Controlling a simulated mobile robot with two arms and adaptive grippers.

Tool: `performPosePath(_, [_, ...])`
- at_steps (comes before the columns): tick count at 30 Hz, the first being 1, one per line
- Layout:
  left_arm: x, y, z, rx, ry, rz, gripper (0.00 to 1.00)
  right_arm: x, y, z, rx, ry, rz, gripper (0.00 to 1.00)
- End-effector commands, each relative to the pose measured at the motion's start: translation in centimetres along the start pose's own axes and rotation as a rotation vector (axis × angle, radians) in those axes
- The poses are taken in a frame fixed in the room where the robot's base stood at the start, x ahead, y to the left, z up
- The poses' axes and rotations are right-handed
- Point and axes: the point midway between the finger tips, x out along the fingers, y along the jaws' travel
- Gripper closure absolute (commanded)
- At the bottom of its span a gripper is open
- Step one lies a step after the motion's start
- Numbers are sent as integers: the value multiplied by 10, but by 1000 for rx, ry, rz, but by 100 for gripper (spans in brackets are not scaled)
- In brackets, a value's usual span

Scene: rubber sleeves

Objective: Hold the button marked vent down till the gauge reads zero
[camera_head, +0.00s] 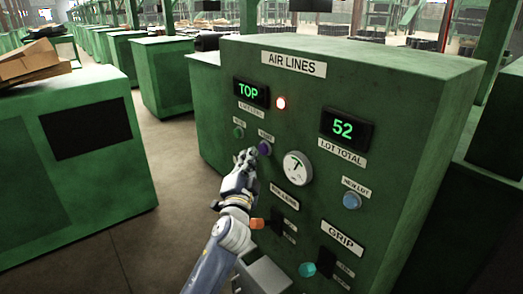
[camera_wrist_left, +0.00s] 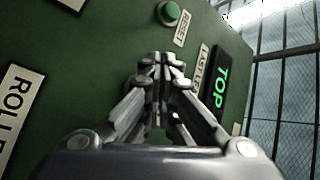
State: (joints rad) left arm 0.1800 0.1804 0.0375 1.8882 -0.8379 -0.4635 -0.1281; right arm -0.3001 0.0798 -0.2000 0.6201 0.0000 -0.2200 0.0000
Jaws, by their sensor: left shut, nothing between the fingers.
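My left gripper (camera_head: 248,155) is shut and empty, its fingertips at the panel by a purple button (camera_head: 265,148). The small label (camera_head: 266,136) above that button is too blurred to read surely. I cannot tell whether the fingertips touch or press it. In the left wrist view the shut fingertips (camera_wrist_left: 161,60) are close to the green panel face and hide what is behind them. A round white gauge (camera_head: 297,167) with a dark needle is right of the purple button; its reading is too small to tell. My right gripper is not in view.

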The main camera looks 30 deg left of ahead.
Motion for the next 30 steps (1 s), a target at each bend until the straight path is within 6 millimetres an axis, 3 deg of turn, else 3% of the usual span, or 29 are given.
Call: performPosePath(30, [6, 4, -5, 0, 0, 0, 100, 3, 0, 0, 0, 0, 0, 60])
